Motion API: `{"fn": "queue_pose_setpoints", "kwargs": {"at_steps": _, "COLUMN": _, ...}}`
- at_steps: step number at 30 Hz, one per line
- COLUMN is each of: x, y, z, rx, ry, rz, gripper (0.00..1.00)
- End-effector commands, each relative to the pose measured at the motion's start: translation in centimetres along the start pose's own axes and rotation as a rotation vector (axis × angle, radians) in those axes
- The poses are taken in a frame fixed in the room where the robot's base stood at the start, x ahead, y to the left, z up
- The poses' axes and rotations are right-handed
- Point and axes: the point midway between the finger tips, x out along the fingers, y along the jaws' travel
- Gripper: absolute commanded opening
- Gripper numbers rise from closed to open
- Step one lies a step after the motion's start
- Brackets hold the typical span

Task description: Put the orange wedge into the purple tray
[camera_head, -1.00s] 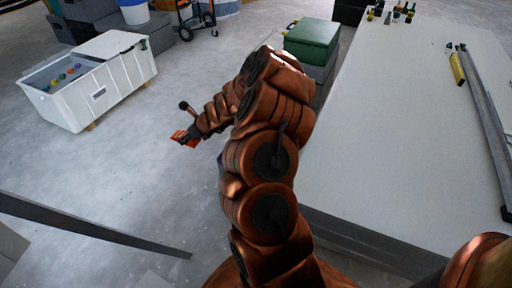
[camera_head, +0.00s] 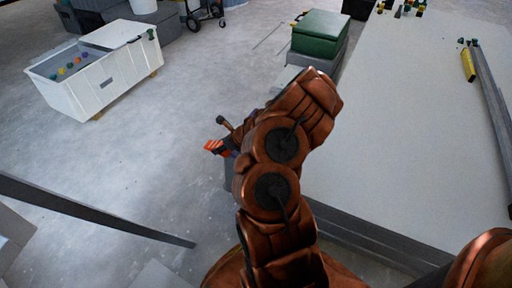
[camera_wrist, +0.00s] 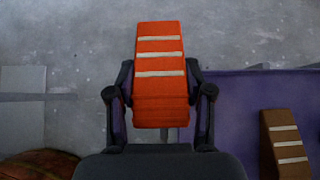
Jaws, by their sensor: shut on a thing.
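The orange wedge (camera_wrist: 160,75), with pale stripes across it, stands between the two dark fingers of my gripper (camera_wrist: 160,92) in the wrist view. The fingers are shut on its sides. The purple tray (camera_wrist: 236,112) shows behind and to the right of the fingers, partly hidden by the wedge and gripper. In the head view the wedge (camera_head: 213,146) shows at the end of my arm, above the floor. The tray is mostly hidden there behind my arm.
A brown striped wedge (camera_wrist: 287,143) is at the tray's right part. A white bin (camera_head: 100,92) with coloured balls stands at the upper left. A green box (camera_head: 320,32) sits beside the large pale panel (camera_head: 400,130) on the right. A dark bar (camera_head: 90,208) crosses the lower left.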

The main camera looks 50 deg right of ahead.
Motion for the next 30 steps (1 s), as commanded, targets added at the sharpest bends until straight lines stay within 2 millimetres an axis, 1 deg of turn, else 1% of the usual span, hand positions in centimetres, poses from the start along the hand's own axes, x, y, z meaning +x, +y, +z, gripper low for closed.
{"fn": "queue_pose_setpoints", "kwargs": {"at_steps": 1, "x": -0.3, "y": -0.6, "z": -0.7, "rx": 0.001, "ry": 0.001, "rz": -0.002, "gripper": 0.15}}
{"fn": "queue_pose_setpoints", "kwargs": {"at_steps": 18, "x": -4.8, "y": -6.2, "z": -6.5, "rx": 0.001, "ry": 0.001, "rz": -0.002, "gripper": 0.15}}
{"fn": "queue_pose_setpoints", "kwargs": {"at_steps": 24, "x": -5.9, "y": -7.4, "z": -7.8, "rx": 0.001, "ry": 0.002, "rz": -0.001, "gripper": 0.15}}
{"fn": "queue_pose_setpoints", "kwargs": {"at_steps": 30, "x": -6.3, "y": -7.9, "z": -8.2, "rx": 0.002, "ry": 0.0, "rz": 0.001, "gripper": 0.15}}
